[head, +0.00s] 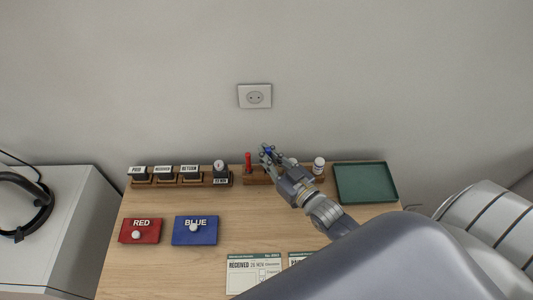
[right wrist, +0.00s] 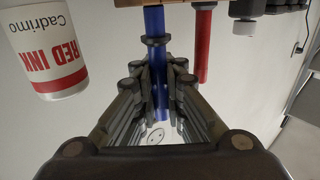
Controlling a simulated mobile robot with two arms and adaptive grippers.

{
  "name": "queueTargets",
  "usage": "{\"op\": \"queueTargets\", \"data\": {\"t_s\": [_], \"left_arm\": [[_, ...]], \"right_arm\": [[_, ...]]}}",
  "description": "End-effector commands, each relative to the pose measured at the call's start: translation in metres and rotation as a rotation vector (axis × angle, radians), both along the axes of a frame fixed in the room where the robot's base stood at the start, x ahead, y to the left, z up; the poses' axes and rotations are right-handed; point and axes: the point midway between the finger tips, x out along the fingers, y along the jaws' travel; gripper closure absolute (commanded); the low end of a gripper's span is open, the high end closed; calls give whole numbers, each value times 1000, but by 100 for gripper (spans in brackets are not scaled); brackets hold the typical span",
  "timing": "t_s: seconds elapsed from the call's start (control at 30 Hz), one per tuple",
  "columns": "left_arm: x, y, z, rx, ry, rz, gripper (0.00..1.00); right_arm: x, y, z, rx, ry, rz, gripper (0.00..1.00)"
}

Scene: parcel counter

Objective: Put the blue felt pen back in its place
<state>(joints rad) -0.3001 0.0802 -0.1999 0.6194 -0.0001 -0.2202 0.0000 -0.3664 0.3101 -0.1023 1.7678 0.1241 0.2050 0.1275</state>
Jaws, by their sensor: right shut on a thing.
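The blue felt pen (right wrist: 155,22) is between the fingers of my right gripper (head: 268,152), which is shut on it. In the right wrist view, the right gripper (right wrist: 160,75) holds the pen along its length. The pen's far end meets the edge of the wooden pen holder (right wrist: 125,3); I cannot tell whether it sits in a hole. In the head view the holder (head: 257,177) is at the back of the counter, just below the gripper. A red pen (head: 248,162) stands upright in it, left of the gripper. My left gripper is not in view.
A white ink bottle (head: 319,166) stands right of the holder, beside a green tray (head: 366,198). Several stamps (head: 163,173) and a dater (head: 220,170) stand to the left. Red (head: 140,231) and blue (head: 195,231) ink pads and forms (head: 253,268) lie in front.

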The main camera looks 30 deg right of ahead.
Motion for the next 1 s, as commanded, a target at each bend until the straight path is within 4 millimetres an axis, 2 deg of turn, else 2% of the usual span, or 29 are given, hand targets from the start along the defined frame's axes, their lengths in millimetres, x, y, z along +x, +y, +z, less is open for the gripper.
{"op": "queueTargets", "data": {"t_s": [0.5,0.97,1.0], "left_arm": [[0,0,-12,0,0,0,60],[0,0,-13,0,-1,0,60],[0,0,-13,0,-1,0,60]], "right_arm": [[0,0,-17,0,-1,0,100],[0,0,-17,0,-1,0,100],[0,0,-17,0,-1,0,90]]}}
